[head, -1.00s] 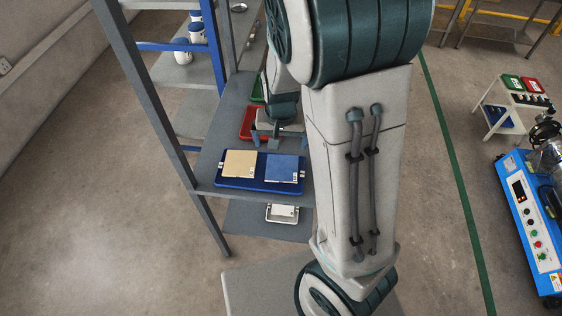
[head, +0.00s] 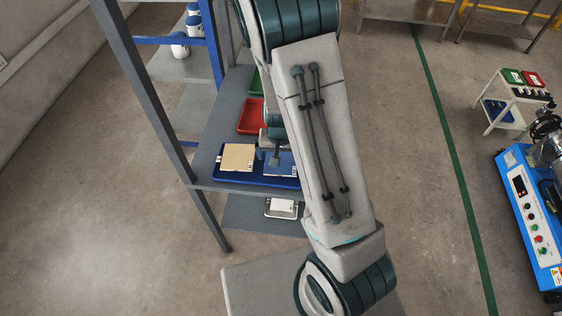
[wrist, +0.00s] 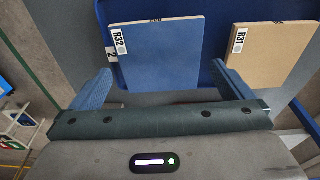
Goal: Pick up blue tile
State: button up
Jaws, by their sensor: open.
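The blue tile (head: 284,166) lies flat on the right part of a blue tray (head: 262,180) on the shelf, partly hidden by my arm. In the wrist view the blue tile (wrist: 160,55) has a white label reading R32. My gripper (wrist: 163,70) is open and empty, its two fingers spread to either side of the tile's near edge in the picture. I cannot tell how high the fingertips are above it. In the head view my gripper (head: 274,160) is over the tray, largely hidden by my arm.
A beige tile (head: 238,157), labelled R31, lies beside the blue one on the tray. A red bin (head: 250,117) and a green bin (head: 256,80) stand behind. A shelf post (head: 150,110) rises at the left.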

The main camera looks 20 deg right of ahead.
jog(key=shift+w+f, duration=0.15)
jog(key=shift+f, duration=0.95)
jog(key=c, duration=0.8)
jog(key=shift+r, duration=0.1)
jog(key=shift+c, duration=0.2)
